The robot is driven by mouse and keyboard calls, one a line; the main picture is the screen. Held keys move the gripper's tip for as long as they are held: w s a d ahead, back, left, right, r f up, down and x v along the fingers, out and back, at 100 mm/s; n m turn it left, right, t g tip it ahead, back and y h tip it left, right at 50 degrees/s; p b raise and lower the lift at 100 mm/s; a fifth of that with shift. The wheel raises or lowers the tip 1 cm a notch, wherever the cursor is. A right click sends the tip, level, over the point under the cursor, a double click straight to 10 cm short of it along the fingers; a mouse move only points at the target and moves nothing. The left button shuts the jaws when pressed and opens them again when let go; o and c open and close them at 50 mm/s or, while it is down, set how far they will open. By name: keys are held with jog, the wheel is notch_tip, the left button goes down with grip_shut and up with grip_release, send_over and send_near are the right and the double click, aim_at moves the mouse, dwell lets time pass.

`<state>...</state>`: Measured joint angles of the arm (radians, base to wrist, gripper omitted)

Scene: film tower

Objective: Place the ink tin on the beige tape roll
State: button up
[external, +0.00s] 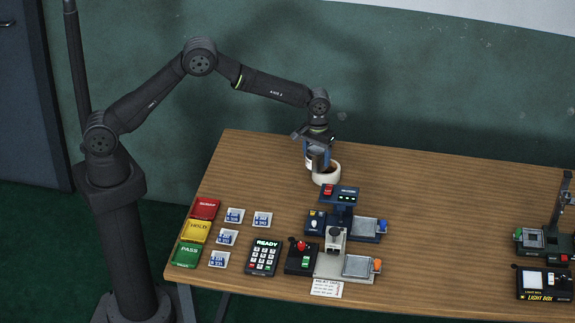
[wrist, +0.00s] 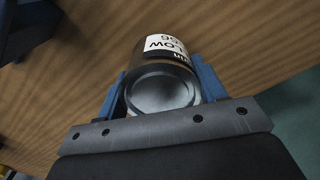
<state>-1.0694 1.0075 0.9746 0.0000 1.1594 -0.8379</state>
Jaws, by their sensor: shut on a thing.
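My gripper (external: 317,160) is low over the back left part of the table. Its blue fingers are shut on the ink tin, which has a silver end, a dark body and a white label in the wrist view (wrist: 163,88). In the external view the tin is mostly hidden by the fingers; a bit of white label (external: 309,160) shows at their left. The beige tape roll (external: 326,179) is a pale ring directly below and slightly right of the fingers. I cannot tell whether the tin touches the roll. The roll does not show clearly in the wrist view.
A device with a dark head (external: 340,194) and side trays stands just in front of the roll. A keypad (external: 263,257), several small cards and red, yellow and green blocks (external: 197,231) lie front left. A light box (external: 545,283) is far right. The table's middle right is clear.

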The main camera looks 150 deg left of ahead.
aim_at(317, 149)
jog(key=shift+f, duration=0.8)
jog(key=shift+f, duration=0.1)
jog(key=o, duration=1.2)
jog(key=shift+f, duration=0.1)
notch_tip(317, 149, up, 12)
jog(key=shift+r, duration=0.2)
